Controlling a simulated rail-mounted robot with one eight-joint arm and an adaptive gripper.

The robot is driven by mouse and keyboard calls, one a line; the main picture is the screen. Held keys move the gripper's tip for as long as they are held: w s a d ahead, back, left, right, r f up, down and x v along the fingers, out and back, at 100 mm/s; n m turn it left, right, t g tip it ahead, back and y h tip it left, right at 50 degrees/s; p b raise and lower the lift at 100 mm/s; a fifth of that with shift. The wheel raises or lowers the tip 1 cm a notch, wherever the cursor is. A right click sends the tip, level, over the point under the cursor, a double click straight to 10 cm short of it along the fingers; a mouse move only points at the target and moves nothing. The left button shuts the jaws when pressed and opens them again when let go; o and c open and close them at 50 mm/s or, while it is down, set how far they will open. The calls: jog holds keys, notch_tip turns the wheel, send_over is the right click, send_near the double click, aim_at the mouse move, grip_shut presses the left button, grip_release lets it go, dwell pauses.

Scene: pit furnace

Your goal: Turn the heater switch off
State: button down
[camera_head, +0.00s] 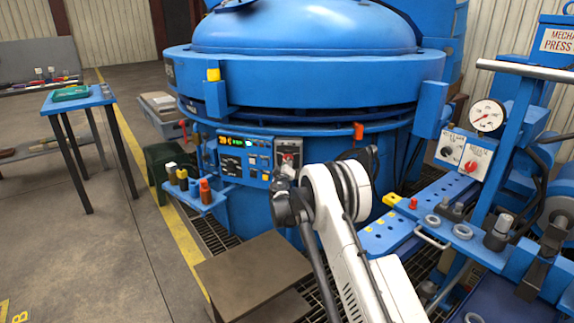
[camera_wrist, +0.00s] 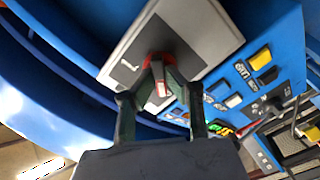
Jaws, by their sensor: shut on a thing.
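The heater switch is a red rotary knob (camera_wrist: 157,76) on a grey plate (camera_wrist: 196,32), seen in the wrist view. My gripper (camera_wrist: 157,82) has its two dark fingers closed on the knob from both sides. The knob's pale-marked end shows between the fingertips, and the fingers hide part of it. In the head view the grey switch plate (camera_head: 289,151) sits at the right end of the blue control panel (camera_head: 246,158) on the furnace. My gripper (camera_head: 284,172) is in front of it and covers the knob there.
The blue furnace (camera_head: 300,75) fills the middle. Yellow and white buttons (camera_wrist: 261,58) lie beside the switch. A small shelf (camera_head: 208,198) with bottles juts out below the panel. A press with a gauge (camera_head: 487,116) stands at right, a blue table (camera_head: 78,101) at left.

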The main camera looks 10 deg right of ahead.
jog(key=c, duration=1.8)
grip_release()
jog(key=shift+s, duration=0.1)
jog(key=v, duration=1.2)
